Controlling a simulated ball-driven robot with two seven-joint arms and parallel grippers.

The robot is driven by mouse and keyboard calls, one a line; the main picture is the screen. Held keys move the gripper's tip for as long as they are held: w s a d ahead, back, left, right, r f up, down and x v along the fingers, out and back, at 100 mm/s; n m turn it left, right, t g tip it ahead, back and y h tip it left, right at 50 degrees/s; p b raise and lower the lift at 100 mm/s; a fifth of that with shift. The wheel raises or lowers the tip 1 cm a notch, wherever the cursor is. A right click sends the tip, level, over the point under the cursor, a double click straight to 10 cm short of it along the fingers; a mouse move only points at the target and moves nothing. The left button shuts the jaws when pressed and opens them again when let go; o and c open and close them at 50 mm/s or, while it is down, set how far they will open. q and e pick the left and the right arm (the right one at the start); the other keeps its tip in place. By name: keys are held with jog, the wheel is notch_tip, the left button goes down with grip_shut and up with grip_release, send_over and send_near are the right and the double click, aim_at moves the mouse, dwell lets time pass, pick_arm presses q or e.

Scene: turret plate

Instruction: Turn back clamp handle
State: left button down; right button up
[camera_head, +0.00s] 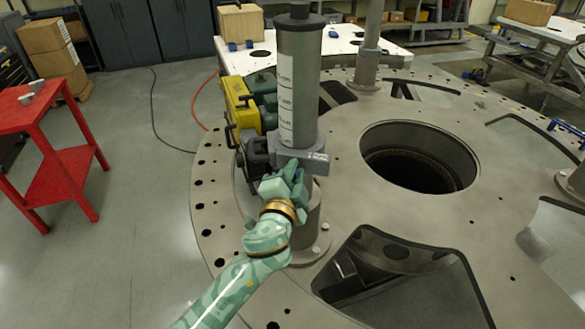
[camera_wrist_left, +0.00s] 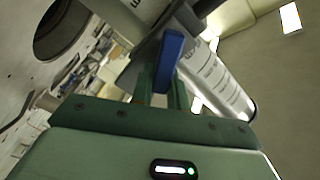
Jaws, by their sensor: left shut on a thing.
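My left gripper (camera_head: 288,183) reaches in from the bottom left to the clamp at the foot of the upright cylinder. It is shut on the blue clamp handle (camera_wrist_left: 167,62), which sits between the fingers in the left wrist view. In the head view only a small bit of blue shows and the gripper hides most of the handle. The grey clamp (camera_head: 312,161) wraps around the base of the grey cylinder (camera_head: 301,90), which has a white scale strip. My right gripper is in neither view.
A large round turret plate (camera_head: 345,205) with holes and openings carries the cylinder. A yellow machine (camera_head: 240,104) and a dark motor stand just left of the clamp. A red table (camera_head: 60,120) is at far left. The floor between is mostly clear, with cables.

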pick_arm(q)
jog(key=m, duration=0.3)
jog(key=f+m+p, duration=0.1)
jog(key=m, duration=0.1)
jog(key=shift+d+m, duration=0.2)
jog(key=shift+m, duration=0.2)
jog(key=shift+f, duration=0.1)
dwell(0.3)
jog(key=c, duration=1.4)
grip_release()
jog(key=shift+o, duration=0.2)
jog(key=b+v, duration=0.1)
jog(key=v, duration=1.5)
jog(key=shift+s, duration=0.2)
